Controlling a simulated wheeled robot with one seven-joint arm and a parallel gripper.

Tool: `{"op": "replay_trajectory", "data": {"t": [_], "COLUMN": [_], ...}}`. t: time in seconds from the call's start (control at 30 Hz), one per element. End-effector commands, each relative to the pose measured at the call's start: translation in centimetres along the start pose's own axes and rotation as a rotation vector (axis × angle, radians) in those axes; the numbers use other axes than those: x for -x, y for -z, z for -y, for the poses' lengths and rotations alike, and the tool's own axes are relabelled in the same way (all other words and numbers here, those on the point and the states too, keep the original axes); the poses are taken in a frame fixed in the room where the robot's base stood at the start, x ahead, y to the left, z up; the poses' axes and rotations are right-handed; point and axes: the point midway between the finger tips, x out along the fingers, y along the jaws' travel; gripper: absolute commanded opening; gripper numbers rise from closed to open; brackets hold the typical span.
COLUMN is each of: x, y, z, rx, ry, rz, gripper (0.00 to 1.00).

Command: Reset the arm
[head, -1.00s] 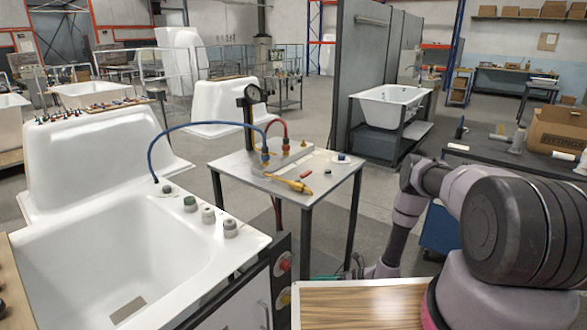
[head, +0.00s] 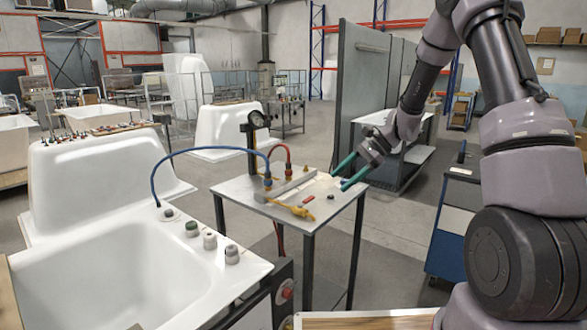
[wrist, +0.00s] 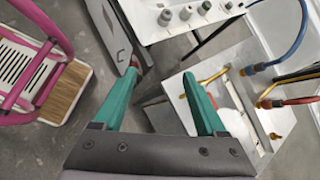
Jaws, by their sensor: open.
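My gripper (head: 349,171) has green fingers and hangs over the right end of the small metal table (head: 233,186) in the head view. In the wrist view the two green fingers of my gripper (wrist: 166,82) stand wide apart with nothing between them. The right finger overlaps the table (wrist: 178,88) in that picture; the left finger is over the floor and a grey panel. My arm is raised and bent at the right of the head view.
The table carries a pressure gauge (head: 257,119), a blue hose (head: 196,150), a red hose (head: 283,147) and a yellow tool (head: 294,209). A white tub (head: 110,265) with knobs stands left. A blue cabinet (head: 452,225) stands right. Grey floor (head: 385,270) is clear between.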

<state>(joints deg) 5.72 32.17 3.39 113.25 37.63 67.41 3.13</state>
Motion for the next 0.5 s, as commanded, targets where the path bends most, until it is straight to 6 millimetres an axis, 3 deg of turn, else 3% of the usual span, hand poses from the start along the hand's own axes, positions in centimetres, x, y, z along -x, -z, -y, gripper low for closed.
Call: {"op": "replay_trajectory", "data": {"t": [0.03, 0.2, 0.5], "x": [1.9, 6.9, 14.3], "y": [-1.9, -6.7, -13.8], "z": [-0.3, -2.4, -8.1], "rx": [0.061, 0.243, 0.545], "ry": [0.000, -0.015, -0.027], "rz": [-0.040, -0.175, -0.427], "gripper": [0.74, 0.74, 0.74]}}
